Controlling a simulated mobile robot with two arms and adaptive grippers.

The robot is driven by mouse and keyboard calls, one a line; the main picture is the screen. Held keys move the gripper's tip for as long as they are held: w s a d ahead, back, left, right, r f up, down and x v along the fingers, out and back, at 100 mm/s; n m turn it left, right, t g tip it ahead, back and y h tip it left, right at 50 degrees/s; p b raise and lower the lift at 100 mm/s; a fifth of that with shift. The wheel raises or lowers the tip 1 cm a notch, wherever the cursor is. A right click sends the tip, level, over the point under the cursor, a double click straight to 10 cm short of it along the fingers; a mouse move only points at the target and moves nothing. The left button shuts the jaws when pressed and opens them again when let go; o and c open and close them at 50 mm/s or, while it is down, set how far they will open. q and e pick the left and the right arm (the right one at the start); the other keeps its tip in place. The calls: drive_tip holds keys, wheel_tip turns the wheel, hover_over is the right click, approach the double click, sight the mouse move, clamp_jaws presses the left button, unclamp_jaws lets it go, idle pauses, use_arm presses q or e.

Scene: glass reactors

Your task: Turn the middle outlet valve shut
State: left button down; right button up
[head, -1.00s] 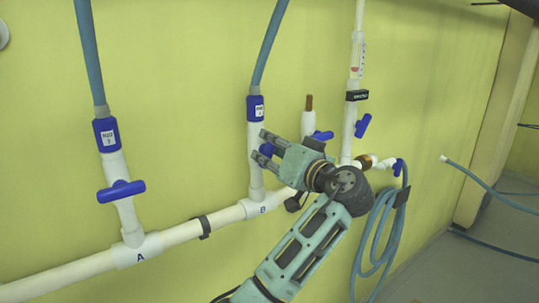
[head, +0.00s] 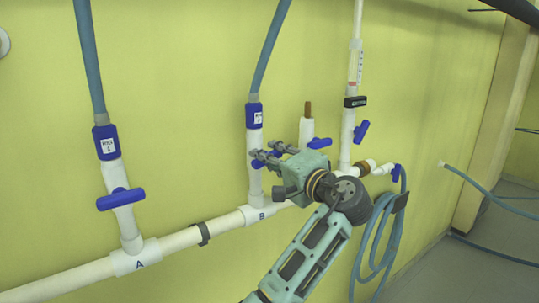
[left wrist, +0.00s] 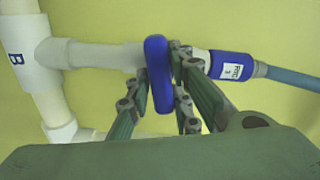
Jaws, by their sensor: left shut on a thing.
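The middle outlet valve is on the white upright pipe at the tee marked B (head: 261,214), below a blue hose fitting (head: 254,116). Its blue handle (left wrist: 160,75) lies across its pipe in the left wrist view. In the head view the handle is mostly hidden by my fingers. My left gripper (head: 266,156) comes from the right and is shut on this handle. In the left wrist view the gripper's fingers (left wrist: 162,95) stand on either side of the handle. My right gripper is not in view.
Valve A's blue handle (head: 121,199) lies across its pipe at the left. Right of my gripper are a short capped pipe with a blue handle (head: 320,143), a taller pipe with a tilted blue handle (head: 361,132), and a coiled hose (head: 380,240). The wall is close behind.

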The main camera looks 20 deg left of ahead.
use_arm(q)
drive_tip(key=shift+r+m+p, duration=0.2)
drive_tip(key=shift+m+p, duration=0.2)
drive_tip(key=shift+m, duration=0.7)
drive_tip(key=c, duration=1.6)
unclamp_jaws()
drive_tip(key=shift+d, duration=0.1)
drive_tip(key=shift+c, duration=0.2)
drive_tip(key=shift+f, duration=0.1)
drive_tip(key=shift+d+f, duration=0.1)
drive_tip(key=v, duration=0.7)
drive_tip(key=shift+s+d, duration=0.1)
